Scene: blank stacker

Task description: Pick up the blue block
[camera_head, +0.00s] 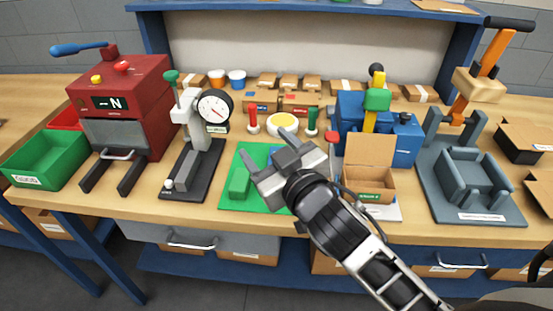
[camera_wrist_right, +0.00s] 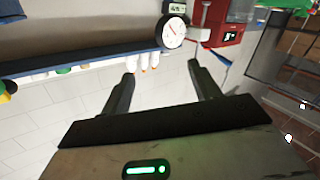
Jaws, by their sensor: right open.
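A small blue patch (camera_head: 276,150), which looks like part of the blue block, shows at the mat's back; the rest is hidden behind my right gripper. My right gripper (camera_head: 266,148) is above the mat, its two fingers apart and pointing to the back left. In the right wrist view, the gripper (camera_wrist_right: 160,68) is open with nothing between its fingers. The blue block cannot be made out there. My left gripper is in neither view.
A dial-gauge stand (camera_head: 193,150) is left of the mat, beside a red machine (camera_head: 130,100) and a green bin (camera_head: 45,155). A cardboard box (camera_head: 369,150) and blue machine (camera_head: 405,138) stand to the right. Red and green-handled stamps (camera_head: 252,120) stand behind.

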